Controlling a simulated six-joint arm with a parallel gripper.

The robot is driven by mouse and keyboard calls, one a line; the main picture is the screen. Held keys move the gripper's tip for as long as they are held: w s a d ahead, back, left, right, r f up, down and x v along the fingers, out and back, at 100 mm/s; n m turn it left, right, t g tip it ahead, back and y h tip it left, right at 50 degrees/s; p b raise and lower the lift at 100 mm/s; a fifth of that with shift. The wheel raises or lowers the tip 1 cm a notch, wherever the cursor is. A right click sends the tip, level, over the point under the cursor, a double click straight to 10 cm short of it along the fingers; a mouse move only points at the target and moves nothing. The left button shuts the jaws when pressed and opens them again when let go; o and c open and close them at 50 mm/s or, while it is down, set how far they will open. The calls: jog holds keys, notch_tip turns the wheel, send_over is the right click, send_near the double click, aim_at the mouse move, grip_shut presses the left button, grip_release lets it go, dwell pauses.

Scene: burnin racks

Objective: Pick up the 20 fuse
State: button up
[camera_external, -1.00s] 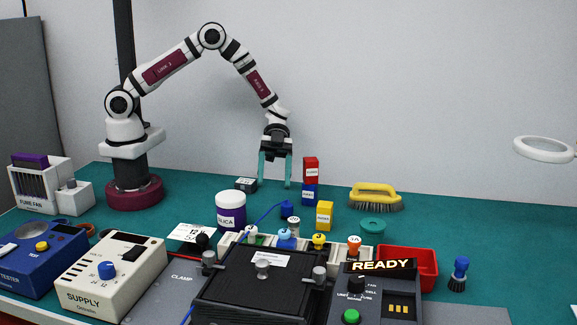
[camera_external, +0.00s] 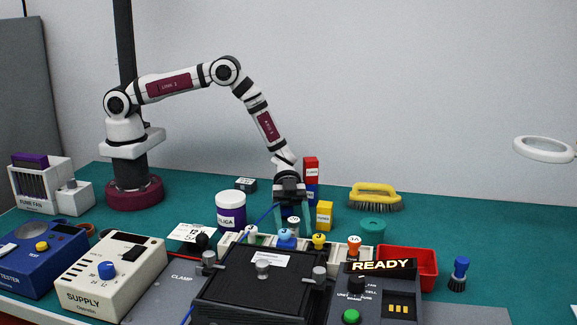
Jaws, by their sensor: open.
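A white tub with a purple band (camera_external: 231,211) stands left of my gripper. Red (camera_external: 311,168) and yellow (camera_external: 324,215) blocks stand close on the right. The black box (camera_external: 250,285) and READY panel (camera_external: 380,266) lie in front. A yellow brush (camera_external: 374,195) lies farther right.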

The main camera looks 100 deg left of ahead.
grip_shut()
jog(key=shift+r, duration=0.1)
